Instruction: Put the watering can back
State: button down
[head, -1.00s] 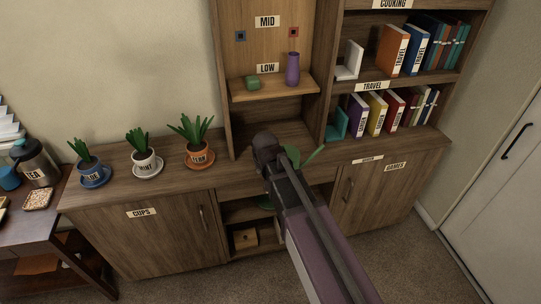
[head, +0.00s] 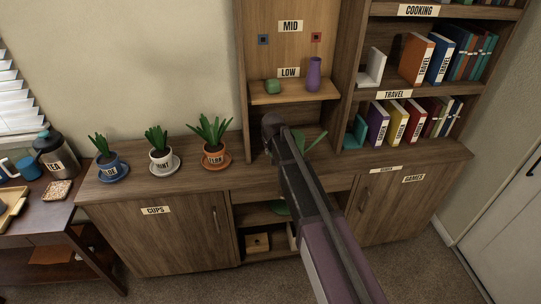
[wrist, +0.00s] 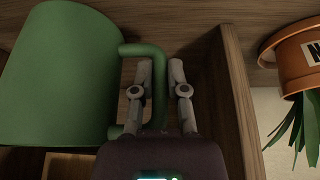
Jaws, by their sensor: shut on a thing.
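My gripper (wrist: 160,85) is shut on the handle (wrist: 157,100) of the green watering can in the wrist view. The can's large smooth body (wrist: 60,75) fills the left of that view. In the head view my arm hides most of the can and the fingers; a green piece, apparently the can's spout (head: 316,142), shows right of the arm, above the cabinet top. Whether the can touches the cabinet top cannot be told.
Potted plants stand left on the cabinet (head: 190,185), the nearest in a terracotta pot (head: 215,157). A flat green thing (head: 280,208) lies in the open compartment below.

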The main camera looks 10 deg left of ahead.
jog(key=shift+w+a, duration=0.1)
jog(key=shift+w, duration=0.25)
jog(key=shift+w+a+f, duration=0.1)
jog(key=shift+w+a, duration=0.1)
jog(key=shift+w, duration=0.4)
jog(key=shift+f+b, duration=1.75)
jog(key=shift+b, duration=0.1)
jog(key=shift+f, duration=0.1)
jog(key=c, duration=0.7)
grip_release()
jog(key=shift+o, duration=0.2)
jog(key=p+v, duration=1.1)
jog(key=v, duration=0.1)
